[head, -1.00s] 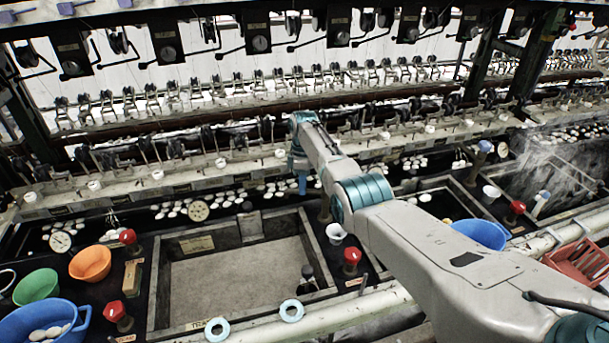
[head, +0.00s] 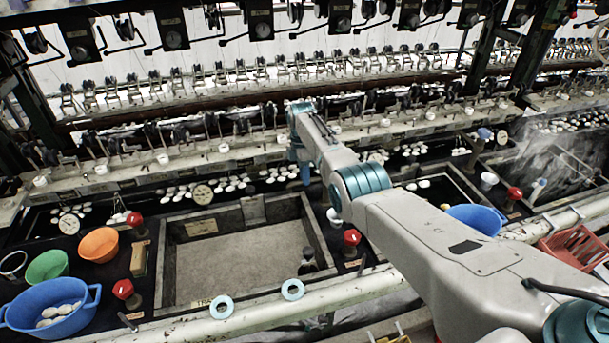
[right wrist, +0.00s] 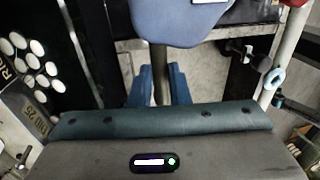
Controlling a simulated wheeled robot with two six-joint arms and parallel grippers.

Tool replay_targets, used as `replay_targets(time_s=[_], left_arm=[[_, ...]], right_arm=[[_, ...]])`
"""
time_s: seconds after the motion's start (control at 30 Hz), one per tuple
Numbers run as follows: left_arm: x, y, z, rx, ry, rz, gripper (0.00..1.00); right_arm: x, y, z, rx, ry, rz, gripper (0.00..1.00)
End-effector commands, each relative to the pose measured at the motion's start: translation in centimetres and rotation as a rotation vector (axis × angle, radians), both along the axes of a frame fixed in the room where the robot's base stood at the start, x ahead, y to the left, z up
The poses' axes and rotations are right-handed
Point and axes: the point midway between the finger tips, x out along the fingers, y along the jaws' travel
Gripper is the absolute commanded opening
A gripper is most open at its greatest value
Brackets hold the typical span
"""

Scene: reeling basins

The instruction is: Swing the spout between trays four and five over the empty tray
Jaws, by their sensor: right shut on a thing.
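My right gripper (head: 305,175) reaches down at the back of the basins, just beyond the back right corner of the middle tray (head: 318,228). In the right wrist view its two blue fingers (right wrist: 162,88) are shut on a slim upright post (right wrist: 160,75), which I take to be the spout. A blue flat piece (right wrist: 185,20) sits just ahead of the fingers. In the head view the held part is mostly hidden by my gripper and arm. The middle tray shows a plain grey floor without cocoons. My left gripper is not in view.
Red knobs (head: 351,238) stand beside the tray. Orange (head: 99,244), green and blue bowls stand at left. A blue bowl (head: 475,218) and red crate (head: 578,247) are at right. Two pale blue rings (head: 293,290) are on the front rail. Reeling machinery lines the back.

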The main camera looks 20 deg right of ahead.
Motion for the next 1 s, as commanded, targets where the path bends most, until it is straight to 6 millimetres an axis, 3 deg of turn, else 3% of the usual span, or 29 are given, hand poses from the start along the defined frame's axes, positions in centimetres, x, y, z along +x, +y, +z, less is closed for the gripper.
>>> replay_targets(time_s=[0.17,0.2,0.3,0.67,1.0], left_arm=[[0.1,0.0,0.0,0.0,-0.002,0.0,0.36],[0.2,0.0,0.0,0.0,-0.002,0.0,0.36],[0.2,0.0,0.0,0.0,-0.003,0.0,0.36],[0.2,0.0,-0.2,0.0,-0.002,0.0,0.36],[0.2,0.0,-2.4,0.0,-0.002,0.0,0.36]], right_arm=[[0.0,0.0,0.1,-0.001,0.0,0.002,0.0],[0.0,0.0,0.0,-0.002,0.0,0.002,0.2],[0.0,0.0,0.0,-0.001,0.0,0.001,0.38],[0.1,0.0,0.5,-0.001,-0.001,0.0,0.38],[1.4,-0.2,6.3,-0.001,-0.004,0.0,0.38]])
